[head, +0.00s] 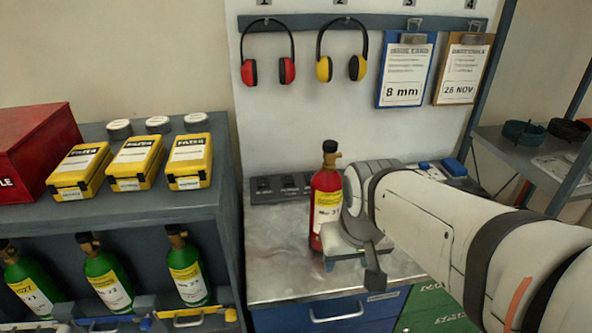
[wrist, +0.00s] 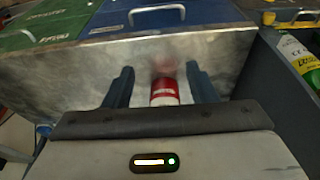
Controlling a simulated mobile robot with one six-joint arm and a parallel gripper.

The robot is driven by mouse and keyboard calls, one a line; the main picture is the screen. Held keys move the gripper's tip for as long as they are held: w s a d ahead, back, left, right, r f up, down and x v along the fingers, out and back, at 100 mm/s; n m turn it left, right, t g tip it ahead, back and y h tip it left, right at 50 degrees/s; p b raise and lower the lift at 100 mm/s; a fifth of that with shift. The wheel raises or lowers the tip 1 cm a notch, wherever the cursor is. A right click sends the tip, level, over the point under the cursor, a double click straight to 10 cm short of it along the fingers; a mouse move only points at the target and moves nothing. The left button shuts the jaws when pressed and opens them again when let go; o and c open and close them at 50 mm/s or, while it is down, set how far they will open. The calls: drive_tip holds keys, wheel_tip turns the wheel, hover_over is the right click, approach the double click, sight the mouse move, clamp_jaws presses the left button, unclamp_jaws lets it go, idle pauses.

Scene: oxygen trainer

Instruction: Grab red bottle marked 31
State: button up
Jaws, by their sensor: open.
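The red bottle (head: 319,187) stands upright on the metal worktop in the head view. It has a black cap and a yellow and white label that seems to read 31. My gripper (head: 355,252) is at its right side and hides part of it. In the wrist view the bottle (wrist: 165,91) shows between the two blue fingers of my open gripper (wrist: 161,76). There is a visible gap between the bottle and each finger. Its upper end is blurred in that view.
A dark row of boxes (head: 281,187) lies behind the bottle. Earmuffs (head: 268,60) and clipboards (head: 405,70) hang on the back panel. The worktop (head: 275,255) left of the bottle is clear.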

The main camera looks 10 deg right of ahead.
drive_tip(key=w+r+m+p, duration=0.2)
drive_tip(key=w+r+p, duration=0.2)
drive_tip(key=w+r, duration=0.45)
wheel_tip(320, 180, up, 8)
drive_tip(key=m+t+h+p, duration=0.1)
drive_tip(key=m+p, duration=0.1)
drive_tip(key=p, duration=0.2)
hover_over(330, 155)
drive_tip(key=a, duration=0.1)
drive_tip(key=shift+s, duration=0.35)
drive_tip(key=shift+w+f, duration=0.2)
drive_tip(key=shift+f, duration=0.05)
drive_tip(key=x, duration=0.2)
drive_tip(key=p+x, duration=0.1)
drive_tip(key=x, duration=0.1)
drive_tip(key=d+p+x, duration=0.1)
drive_tip(key=x, duration=0.2)
drive_tip(key=shift+h, duration=0.3)
drive_tip(key=shift+c, duration=0.2)
clamp_jaws()
drive_tip(key=shift+r, duration=0.1)
